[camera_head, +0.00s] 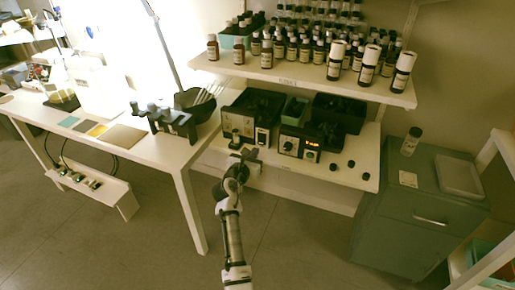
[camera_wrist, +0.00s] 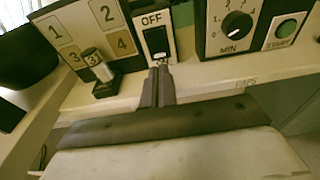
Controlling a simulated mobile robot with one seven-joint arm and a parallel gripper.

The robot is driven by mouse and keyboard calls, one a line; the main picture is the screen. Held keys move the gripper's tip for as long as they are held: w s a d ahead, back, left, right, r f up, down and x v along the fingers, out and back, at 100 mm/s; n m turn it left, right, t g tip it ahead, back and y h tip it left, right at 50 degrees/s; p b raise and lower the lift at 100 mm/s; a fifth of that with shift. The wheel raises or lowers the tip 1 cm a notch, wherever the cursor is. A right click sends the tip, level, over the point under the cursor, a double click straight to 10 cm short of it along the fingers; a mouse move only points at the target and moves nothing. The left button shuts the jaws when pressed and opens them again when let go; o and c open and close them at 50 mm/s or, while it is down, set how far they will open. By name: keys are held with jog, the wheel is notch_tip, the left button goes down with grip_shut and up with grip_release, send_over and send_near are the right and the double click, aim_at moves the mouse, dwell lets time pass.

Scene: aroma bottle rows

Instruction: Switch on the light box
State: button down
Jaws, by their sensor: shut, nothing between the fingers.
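In the wrist view a white panel marked OFF (camera_wrist: 154,20) carries a black rocker switch (camera_wrist: 157,40) with a pale lower end. My gripper (camera_wrist: 160,70) is shut and empty, its fingertips just below the rocker's lower end; I cannot tell if they touch it. In the head view the switch panel (camera_head: 262,137) stands on the lower shelf, and my gripper (camera_head: 249,154) is in front of it. A box face with numbered squares (camera_wrist: 88,30) is left of the switch. No view clearly shows whether a light box is lit.
A small metal cylinder marked 31 (camera_wrist: 96,66) stands on a black base left of my fingers. A dial unit (camera_wrist: 236,25) with a green START button (camera_wrist: 285,28) is to the right. Small black caps (camera_head: 350,164) lie on the shelf's right. Bottles (camera_head: 292,48) crowd the upper shelf.

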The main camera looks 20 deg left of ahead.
aim_at(261, 144)
jog(key=shift+w+d+f, duration=0.1)
jog(key=shift+w+f, duration=0.05)
jog(key=shift+w, duration=0.85)
jog(key=shift+w+f, duration=0.15)
jog(key=shift+w, duration=0.85)
jog(key=shift+w+f+b, duration=0.15)
jog(key=shift+f+b, duration=0.2)
jog(key=shift+b, duration=0.6)
jog(key=shift+r+t, duration=0.3)
